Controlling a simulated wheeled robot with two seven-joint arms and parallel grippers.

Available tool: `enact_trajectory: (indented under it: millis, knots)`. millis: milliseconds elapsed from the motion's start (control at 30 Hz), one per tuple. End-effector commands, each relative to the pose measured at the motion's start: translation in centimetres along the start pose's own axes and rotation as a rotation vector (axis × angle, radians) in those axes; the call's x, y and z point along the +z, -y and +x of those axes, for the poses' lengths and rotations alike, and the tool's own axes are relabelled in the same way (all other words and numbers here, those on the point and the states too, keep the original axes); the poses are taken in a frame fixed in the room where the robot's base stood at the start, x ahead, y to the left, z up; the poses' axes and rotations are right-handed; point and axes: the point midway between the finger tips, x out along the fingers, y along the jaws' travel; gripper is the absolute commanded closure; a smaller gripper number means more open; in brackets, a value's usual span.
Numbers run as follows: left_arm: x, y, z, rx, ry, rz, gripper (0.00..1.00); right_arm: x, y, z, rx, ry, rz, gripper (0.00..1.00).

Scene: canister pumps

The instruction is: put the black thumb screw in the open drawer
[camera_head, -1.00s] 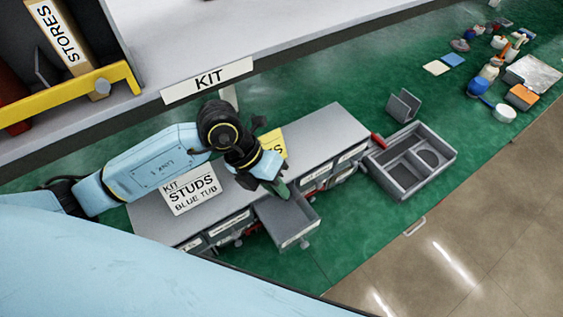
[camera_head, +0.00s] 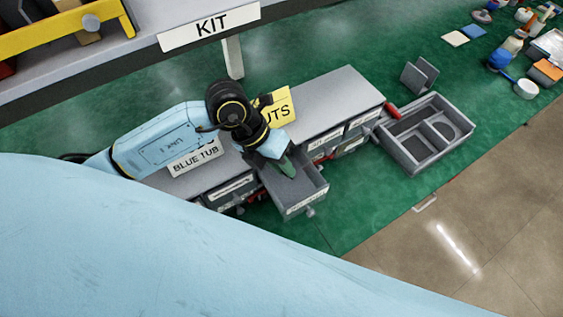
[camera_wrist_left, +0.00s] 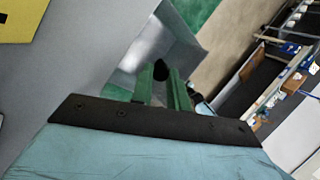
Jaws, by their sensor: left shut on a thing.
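The open drawer (camera_head: 298,199) is a grey box pulled out from the front of the grey drawer cabinet (camera_head: 325,103). My left gripper (camera_head: 288,170) has green fingers and reaches down over the open drawer. In the left wrist view the fingers (camera_wrist_left: 162,88) are shut on the black thumb screw (camera_wrist_left: 161,71), whose dark rounded end shows between the fingertips. The drawer's grey interior (camera_wrist_left: 165,45) lies beyond the tips. I cannot tell how far above the drawer floor the screw is. In the head view the screw is hidden. My right gripper is not in view.
A grey divided tray (camera_head: 428,133) stands to the right of the cabinet on the green bench. A yellow label card (camera_head: 277,107) and a white card reading BLUE TUB (camera_head: 195,157) are at the cabinet top. Several small items lie at the far right.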

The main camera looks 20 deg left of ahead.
Motion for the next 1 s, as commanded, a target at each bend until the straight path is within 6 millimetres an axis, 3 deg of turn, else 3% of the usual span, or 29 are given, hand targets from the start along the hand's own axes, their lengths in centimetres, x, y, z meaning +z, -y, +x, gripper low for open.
enact_trajectory:
  millis: [267, 300, 500, 800, 1000]
  knots:
    - [0.0, -0.1, 0.1, 0.000, 0.001, 0.000, 1.00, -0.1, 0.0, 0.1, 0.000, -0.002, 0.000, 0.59]
    - [0.0, -0.1, 0.1, 0.000, 0.001, 0.000, 0.82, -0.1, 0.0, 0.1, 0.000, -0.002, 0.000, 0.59]
    - [0.0, -0.1, 0.1, 0.000, 0.001, 0.000, 0.58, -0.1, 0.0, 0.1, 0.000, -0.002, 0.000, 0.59]
    - [0.0, -0.1, -0.1, 0.001, 0.002, 0.001, 0.58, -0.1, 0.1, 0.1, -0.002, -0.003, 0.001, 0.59]
    - [0.1, -0.1, -2.8, 0.003, 0.005, 0.003, 0.58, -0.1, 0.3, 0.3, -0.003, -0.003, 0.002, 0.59]
